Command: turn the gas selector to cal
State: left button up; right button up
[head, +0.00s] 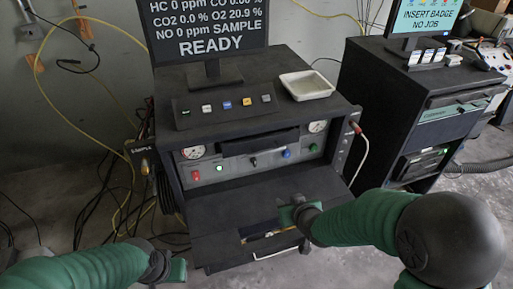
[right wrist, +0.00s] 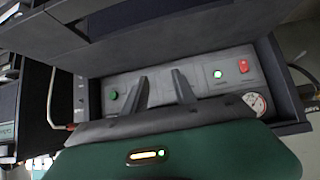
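The gas bench's grey front panel (head: 235,172) carries a small dark knob (head: 253,161) near its middle, which looks like the gas selector; its label is too small to read. My right gripper (head: 295,212) is in front of and below the panel, to the right of the knob, apart from it. In the right wrist view its two dark fingers (right wrist: 160,92) stand apart with nothing seen between them, and the panel (right wrist: 195,80) appears upside down behind them. The knob cannot be made out there. My left gripper (head: 178,270) is low at the left; its fingers are unclear.
A monitor (head: 208,35) reading READY and a white tray (head: 307,85) stand on top. An open drawer (head: 272,240) juts out below. A second cabinet (head: 425,105) stands right.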

jog(key=w+a+r+t+y, duration=0.1)
jog(key=w+a+r+t, duration=0.15)
jog(key=w+a, duration=0.3)
jog(key=p, duration=0.1)
send_near(255, 160)
jog(key=shift+n+t, duration=0.3)
jog(key=shift+t, duration=0.05)
jog(key=x, duration=0.8)
jog(key=shift+w+a+f, duration=0.1)
jog(key=shift+f, duration=0.3)
jog(key=shift+c, duration=0.2)
grip_shut()
